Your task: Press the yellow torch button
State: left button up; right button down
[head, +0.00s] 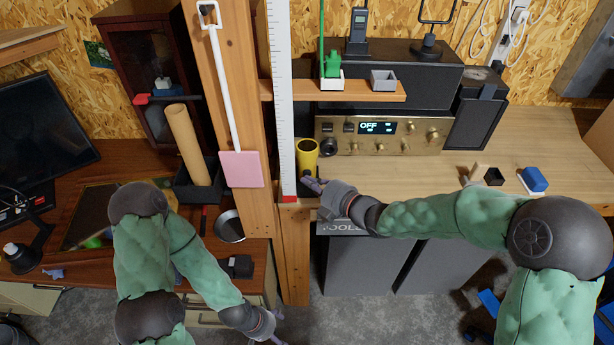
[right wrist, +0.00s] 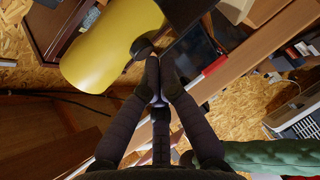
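The yellow torch (head: 307,155) stands upright on the bench, just right of the white ruler post. In the right wrist view the torch's yellow body (right wrist: 105,45) is large and close, with a dark part at its right end. A small dark piece (right wrist: 141,48) on its side lies just beyond my fingertips; I cannot tell if it is the button. My right gripper (head: 314,185) is in front of the torch's lower part. In the wrist view its fingertips (right wrist: 158,74) are together with nothing between them. My left gripper (head: 277,340) is low at the bottom edge, its fingers barely visible.
A wooden shelf (head: 350,96) with a green figure (head: 331,66) and a grey box (head: 383,80) hangs above the torch. A brass-fronted amplifier (head: 400,135) stands at its right. A wooden post (head: 240,110) is at left.

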jog(key=s+b, duration=0.2)
jog(key=s, duration=0.4)
dwell(0.6)
dwell(0.4)
